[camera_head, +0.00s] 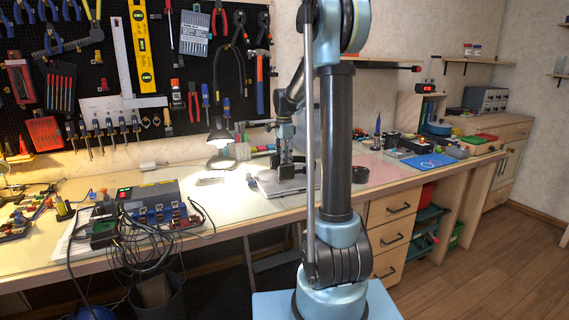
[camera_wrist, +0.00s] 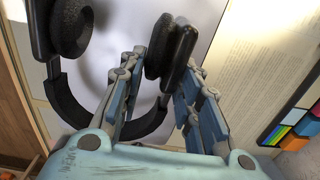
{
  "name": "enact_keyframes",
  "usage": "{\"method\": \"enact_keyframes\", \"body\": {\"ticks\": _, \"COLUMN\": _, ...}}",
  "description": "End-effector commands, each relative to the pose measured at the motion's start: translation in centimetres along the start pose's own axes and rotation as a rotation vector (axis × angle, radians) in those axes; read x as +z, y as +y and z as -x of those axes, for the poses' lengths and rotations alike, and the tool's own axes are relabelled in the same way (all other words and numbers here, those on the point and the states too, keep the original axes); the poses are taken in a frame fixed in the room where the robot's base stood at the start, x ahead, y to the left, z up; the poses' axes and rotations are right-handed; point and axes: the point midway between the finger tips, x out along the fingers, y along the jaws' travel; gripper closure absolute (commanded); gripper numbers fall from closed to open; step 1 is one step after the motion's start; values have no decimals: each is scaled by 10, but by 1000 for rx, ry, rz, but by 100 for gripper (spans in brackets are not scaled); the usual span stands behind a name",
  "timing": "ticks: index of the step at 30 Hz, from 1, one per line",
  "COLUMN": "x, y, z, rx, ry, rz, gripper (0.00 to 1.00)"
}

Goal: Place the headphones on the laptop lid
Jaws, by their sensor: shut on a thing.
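The black headphones (camera_wrist: 68,100) are in the wrist view, with one ear cup at the upper left and the other between my fingertips. My gripper (camera_wrist: 165,62) is shut on that right-hand ear cup, and the headband curves behind my fingers. A smooth grey surface, which looks like the laptop lid (camera_wrist: 118,62), lies behind the headphones. I cannot tell whether they touch it. In the head view the grey laptop (camera_head: 268,186) lies on the bench, with my gripper (camera_head: 291,170) low over it. My arm hides part of the laptop there.
A printed sheet (camera_wrist: 262,50) and coloured sticky tabs (camera_wrist: 285,125) lie right of the grey surface. On the bench (camera_head: 225,208), a device with tangled cables (camera_head: 150,205) stands left and a desk lamp (camera_head: 220,140) behind. A black cylinder (camera_head: 360,174) stands right of my arm.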

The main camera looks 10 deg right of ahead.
Motion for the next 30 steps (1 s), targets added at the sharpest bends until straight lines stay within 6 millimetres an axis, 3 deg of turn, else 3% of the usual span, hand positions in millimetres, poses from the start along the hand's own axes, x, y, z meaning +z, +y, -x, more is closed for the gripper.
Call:
{"method": "enact_keyframes", "body": {"ticks": 4, "x": 0, "y": 0, "z": -15, "rx": 0, "ry": 0, "rz": 0, "gripper": 98}}
{"method": "enact_keyframes", "body": {"ticks": 14, "x": 0, "y": 0, "z": -17, "rx": 0, "ry": 0, "rz": 0, "gripper": 98}}
{"method": "enact_keyframes", "body": {"ticks": 15, "x": 0, "y": 0, "z": -16, "rx": 0, "ry": 0, "rz": 0, "gripper": 60}}
{"method": "enact_keyframes", "body": {"ticks": 17, "x": 0, "y": 0, "z": -16, "rx": 0, "ry": 0, "rz": 0, "gripper": 48}}
{"method": "enact_keyframes", "body": {"ticks": 30, "x": 0, "y": 0, "z": -11, "rx": 0, "ry": 0, "rz": -1, "gripper": 48}}
